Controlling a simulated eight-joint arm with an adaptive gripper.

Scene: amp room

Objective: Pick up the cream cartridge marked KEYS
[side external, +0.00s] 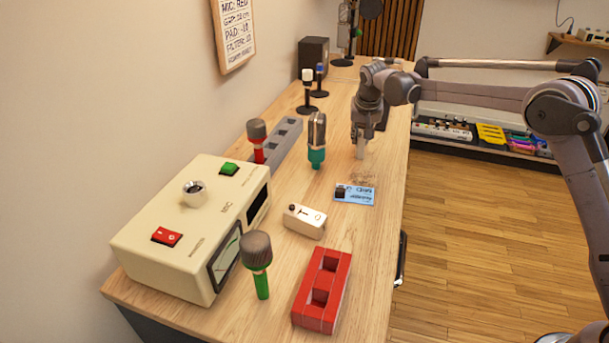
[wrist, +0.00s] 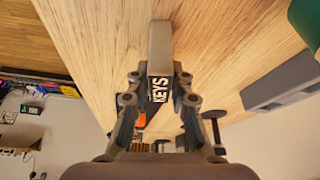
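The cartridge marked KEYS (wrist: 160,45) shows in the wrist view as a narrow pale block with white KEYS lettering on its dark near face. In the side view its cream lower part (side external: 361,150) hangs upright below my gripper (side external: 363,128), close over the wooden table. I cannot tell whether its lower end touches the table. In the wrist view the fingers of my gripper (wrist: 160,76) lie against both sides of the cartridge, with no clear gap. The fingers hide part of it in the side view.
The table (side external: 330,225) has a cream machine (side external: 195,225), a red two-slot block (side external: 322,290), a white box (side external: 304,221) and a blue card (side external: 355,193). A teal-based microphone (side external: 317,140) stands left of my gripper, near a grey slotted block (side external: 284,138). A green-handled microphone (side external: 258,262) stands in front.

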